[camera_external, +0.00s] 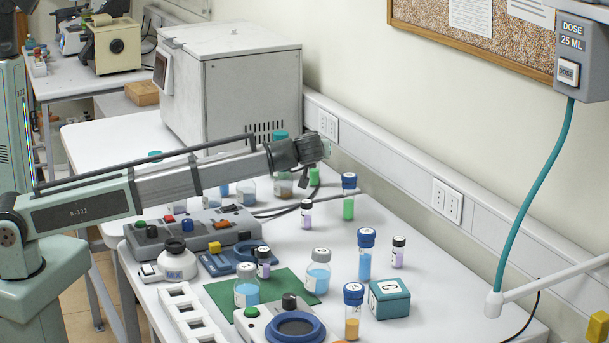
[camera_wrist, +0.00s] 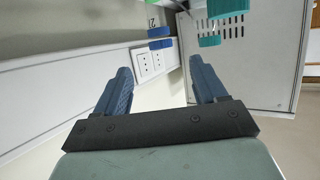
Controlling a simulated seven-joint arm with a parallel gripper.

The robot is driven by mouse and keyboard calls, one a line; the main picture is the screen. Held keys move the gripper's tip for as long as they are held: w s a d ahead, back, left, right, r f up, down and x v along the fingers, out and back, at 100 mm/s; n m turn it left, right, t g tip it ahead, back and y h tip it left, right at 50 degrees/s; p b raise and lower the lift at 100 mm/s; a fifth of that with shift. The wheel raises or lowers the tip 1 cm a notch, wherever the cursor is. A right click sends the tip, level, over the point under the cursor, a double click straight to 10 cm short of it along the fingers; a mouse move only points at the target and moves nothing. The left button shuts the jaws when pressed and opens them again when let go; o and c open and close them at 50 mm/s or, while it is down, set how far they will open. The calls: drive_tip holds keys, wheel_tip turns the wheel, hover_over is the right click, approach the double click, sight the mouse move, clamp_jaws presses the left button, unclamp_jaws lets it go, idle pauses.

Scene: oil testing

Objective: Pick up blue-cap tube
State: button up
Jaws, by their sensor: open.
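Three blue-cap tubes stand on the white table in the external view: one with green liquid (camera_external: 348,208) at the back, one with blue liquid (camera_external: 365,263) in the middle, and one with orange liquid (camera_external: 352,328) at the front. My gripper (camera_external: 322,150) is above the table, left of and higher than the green-liquid tube. In the wrist view my gripper (camera_wrist: 160,78) is open, with nothing between its fingers. A blue cap (camera_wrist: 160,32) shows beyond the fingers at the top of that view; which tube it belongs to I cannot tell.
Black-cap vials (camera_external: 398,252), white-cap bottles (camera_external: 318,278) and a teal box (camera_external: 388,299) stand near the tubes. A white rack (camera_external: 188,312) and a control box (camera_external: 195,232) are to the left. A large grey machine (camera_external: 250,95) stands behind my arm. The table's right side is clear.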

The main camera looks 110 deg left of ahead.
wheel_tip(320, 180, up, 5)
drive_tip(key=d, duration=0.1)
drive_tip(key=w+d+m+t, duration=0.3)
drive_tip(key=w+d, duration=0.2)
drive_tip(key=d, duration=0.4)
drive_tip(key=w+d+m+t, duration=0.3)
drive_tip(key=w+d+t, duration=0.15)
drive_tip(key=d, duration=0.55)
drive_tip(key=g, duration=0.1)
approach(345, 182)
drive_tip(key=shift+n, duration=0.3)
drive_tip(key=x, duration=0.8)
drive_tip(key=shift+a+f, duration=0.1)
drive_tip(key=shift+a, duration=0.2)
drive_tip(key=shift+r+x, duration=0.15)
drive_tip(key=shift+x, duration=1.15)
drive_tip(key=shift+r+x, duration=0.15)
drive_tip(key=shift+x, duration=1.15)
drive_tip(key=shift+w, duration=0.15)
drive_tip(key=c, duration=1)
